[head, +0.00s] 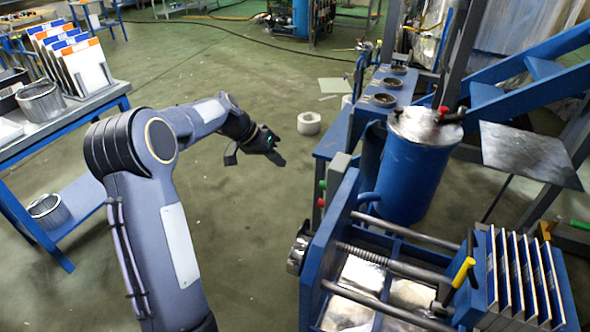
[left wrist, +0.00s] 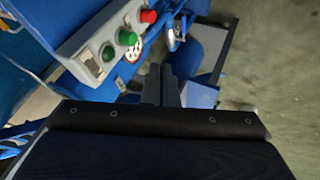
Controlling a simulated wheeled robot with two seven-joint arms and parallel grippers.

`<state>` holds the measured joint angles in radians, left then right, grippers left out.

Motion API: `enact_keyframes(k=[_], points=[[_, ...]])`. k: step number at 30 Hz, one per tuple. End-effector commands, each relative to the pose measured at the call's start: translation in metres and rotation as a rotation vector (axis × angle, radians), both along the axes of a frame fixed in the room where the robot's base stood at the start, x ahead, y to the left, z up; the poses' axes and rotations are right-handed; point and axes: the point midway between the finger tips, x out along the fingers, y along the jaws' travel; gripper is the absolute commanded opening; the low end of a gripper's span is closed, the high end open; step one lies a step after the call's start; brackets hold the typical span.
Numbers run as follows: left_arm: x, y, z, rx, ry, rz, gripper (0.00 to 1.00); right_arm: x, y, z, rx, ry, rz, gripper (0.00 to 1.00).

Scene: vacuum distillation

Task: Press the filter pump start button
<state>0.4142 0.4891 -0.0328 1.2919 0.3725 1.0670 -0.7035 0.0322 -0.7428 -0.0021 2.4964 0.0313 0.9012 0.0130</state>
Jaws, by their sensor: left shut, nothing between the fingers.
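A grey control box (left wrist: 85,48) on a blue frame shows at the upper left of the left wrist view. It carries a green button (left wrist: 127,38), a smaller darker green one (left wrist: 108,53) and a red button (left wrist: 148,16). No readable label marks the start button. My left gripper (head: 277,157) is shut and empty, left of these buttons and apart from them. Its closed fingers (left wrist: 161,82) also show in the wrist view. My right gripper is out of view.
A blue drum (head: 412,175) with a metal lid stands behind the press. A white ring (head: 309,123) lies on the floor beyond my gripper. A table (head: 75,115) with upright plates stands at left. Open floor lies between the table and press.

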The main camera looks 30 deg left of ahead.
Motion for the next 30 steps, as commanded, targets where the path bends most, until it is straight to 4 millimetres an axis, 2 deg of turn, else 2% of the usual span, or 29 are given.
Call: enact_keyframes(k=[14, 18, 21, 30], points=[[0.037, -0.044, -0.077, -0.001, 0.004, -0.003, 0.00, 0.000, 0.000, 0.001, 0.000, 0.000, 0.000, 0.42], [0.038, -0.067, -0.072, -0.001, 0.001, -0.003, 0.00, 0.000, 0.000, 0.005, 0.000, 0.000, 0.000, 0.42], [0.038, -0.075, -0.073, 0.000, 0.001, -0.002, 0.00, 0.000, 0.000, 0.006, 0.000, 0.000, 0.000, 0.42], [0.039, -0.082, -0.073, -0.001, 0.001, 0.000, 0.00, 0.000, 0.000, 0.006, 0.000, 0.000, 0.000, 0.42]])
